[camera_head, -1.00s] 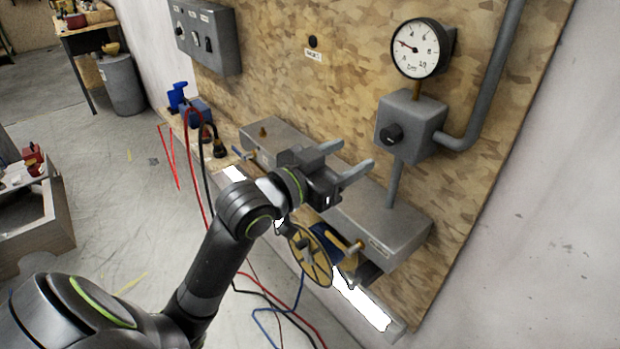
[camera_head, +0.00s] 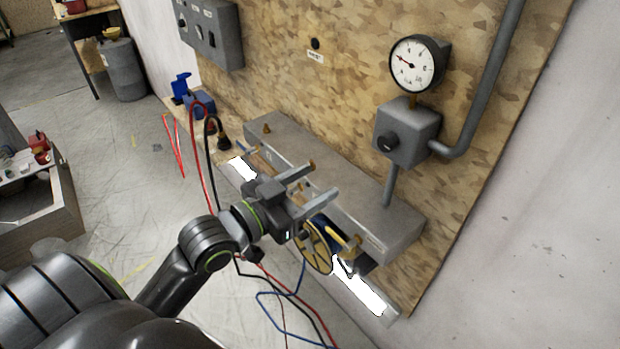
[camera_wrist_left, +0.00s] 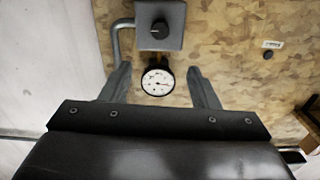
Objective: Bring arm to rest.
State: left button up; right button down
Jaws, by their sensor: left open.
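My left arm comes in from the lower left of the head view. Its gripper (camera_head: 322,180) is open and empty, with its two fingers apart and pointing right. In that view it overlaps the front of the grey box-like unit (camera_head: 375,205) on the board, above the yellow spoked wheel (camera_head: 314,250); I cannot tell whether it touches either. In the left wrist view the open fingers (camera_wrist_left: 159,72) frame the round gauge (camera_wrist_left: 158,80), with nothing between them. The right gripper is not in view.
A wooden board (camera_head: 300,85) carries a dial gauge (camera_head: 417,64), a knob box (camera_head: 407,128), a pipe (camera_head: 490,80) and a switch box (camera_head: 211,32). Red and black cables (camera_head: 207,170) hang near the arm. A barrel (camera_head: 123,70) and open floor (camera_head: 110,170) are at left.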

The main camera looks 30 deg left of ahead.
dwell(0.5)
